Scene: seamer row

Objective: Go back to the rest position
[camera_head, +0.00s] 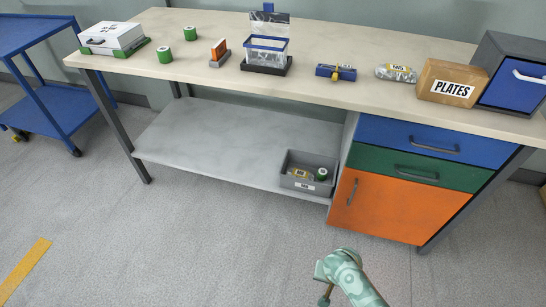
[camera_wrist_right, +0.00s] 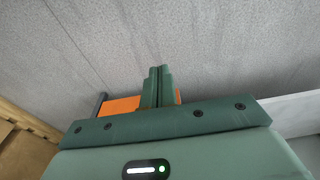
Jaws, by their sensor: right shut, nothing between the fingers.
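My right gripper (camera_wrist_right: 158,85) shows in the right wrist view with its two green fingers pressed together and nothing between them. Grey floor fills the view beyond the fingertips. A bit of orange surface (camera_wrist_right: 120,106) shows behind the fingers. In the head view, a pale green part of my right arm (camera_head: 345,273) is at the bottom, in front of the workbench. The right fingertips cannot be made out there. My left arm and gripper are not in view.
The workbench (camera_head: 225,82) holds a white box (camera_head: 112,36), green cylinders, a bag on a stand (camera_head: 267,47), a PLATES carton (camera_head: 452,82) and a blue-fronted box (camera_head: 512,85). A grey bin (camera_head: 307,173) sits on the lower shelf (camera_head: 215,140). A blue cart (camera_head: 45,100) stands left. The front floor is clear.

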